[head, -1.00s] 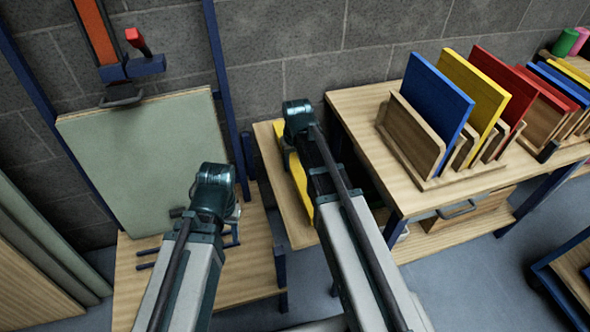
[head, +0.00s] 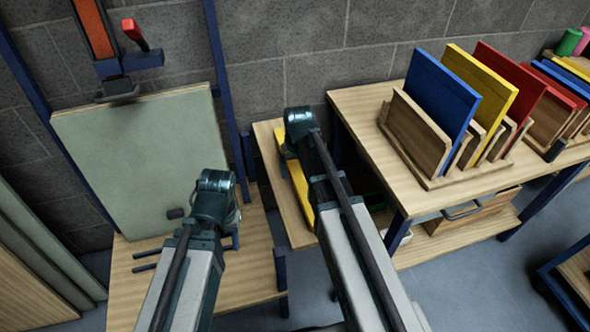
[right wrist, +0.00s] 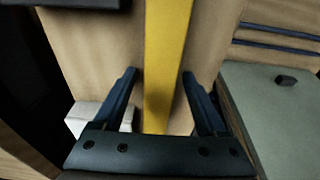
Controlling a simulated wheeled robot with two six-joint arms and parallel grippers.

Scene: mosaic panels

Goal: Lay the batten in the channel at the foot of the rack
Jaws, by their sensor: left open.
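A yellow bar, which looks like the batten (head: 299,188), lies on the small wooden bench, partly hidden behind my right arm. In the right wrist view the yellow bar (right wrist: 163,60) runs between the two blue fingers of my right gripper (right wrist: 159,76). Those fingers are apart, with a gap at least on the left side. Two parallel dark blue rails, apparently the channel (head: 146,260), lie on the wooden base at the foot of the rack, under the grey-green panel (head: 130,150). My left gripper (head: 233,241) is open over the right part of that base, partly hidden by its wrist.
Blue rack posts (head: 222,80) flank the panel, with a red-handled clamp (head: 130,62) above it. A table (head: 365,105) at right bears a wooden holder with blue, yellow and red panels. Large sheets (head: 40,240) lean at far left.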

